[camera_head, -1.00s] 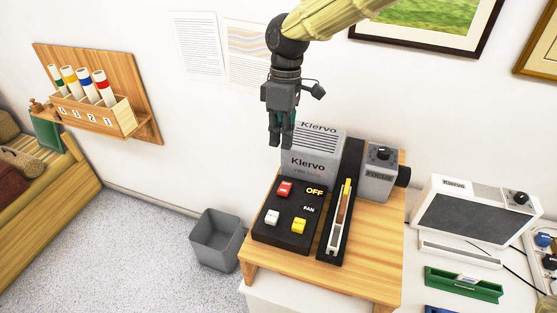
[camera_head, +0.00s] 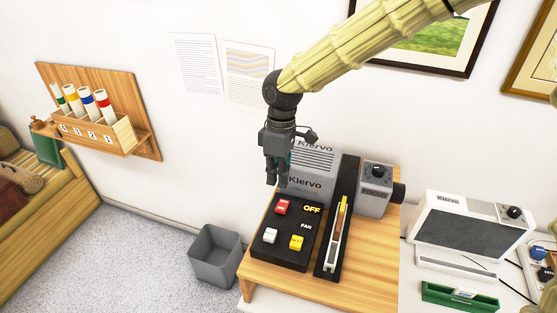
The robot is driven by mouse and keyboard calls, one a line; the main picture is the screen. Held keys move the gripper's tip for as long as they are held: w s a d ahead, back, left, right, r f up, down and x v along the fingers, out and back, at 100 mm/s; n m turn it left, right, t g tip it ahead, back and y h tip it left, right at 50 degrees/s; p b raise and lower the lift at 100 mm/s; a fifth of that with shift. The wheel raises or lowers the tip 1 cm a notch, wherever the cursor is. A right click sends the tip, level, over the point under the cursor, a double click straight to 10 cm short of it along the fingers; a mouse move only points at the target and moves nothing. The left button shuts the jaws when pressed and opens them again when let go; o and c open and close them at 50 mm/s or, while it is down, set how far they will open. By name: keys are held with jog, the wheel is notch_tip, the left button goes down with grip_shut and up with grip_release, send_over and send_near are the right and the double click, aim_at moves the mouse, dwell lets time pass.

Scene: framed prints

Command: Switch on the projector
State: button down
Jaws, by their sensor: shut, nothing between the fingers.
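The grey Kiervo projector (camera_head: 313,160) stands on a wooden stand (camera_head: 262,283) against the wall. Its black control panel (camera_head: 272,256) carries a red switch (camera_head: 282,207), a white switch (camera_head: 270,236) and a yellow switch (camera_head: 297,243). A yellow "OFF" label (camera_head: 312,209) is beside the red switch, and "FAN" is printed lower. My gripper (camera_head: 281,185) is shut and empty, pointing down. It appears just above and behind the red switch, in front of the projector's left side. I cannot tell whether the fingertips touch anything.
A slide strip (camera_head: 338,237) in a black track and a grey FOCUS box (camera_head: 376,187) are right of the panel. A white Kiervo screen unit (camera_head: 468,228) and a green tray (camera_head: 458,297) lie farther right. A grey bin (camera_head: 215,257) stands on the floor at left.

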jog(key=p, duration=0.2)
send_over(276, 207)
jog(key=f, duration=0.3)
jog(key=w+f, duration=0.1)
jog(key=f, duration=0.1)
jog(key=shift+s+f+p, duration=0.15)
jog(key=shift+s+f, duration=0.1)
jog(key=shift+f, duration=0.25)
jog(key=shift+s+f+p, duration=0.15)
jog(key=shift+s+f, duration=0.05)
jog(key=shift+f, duration=0.25)
jog(key=shift+w+f, duration=0.1)
jog(key=shift+f, duration=0.25)
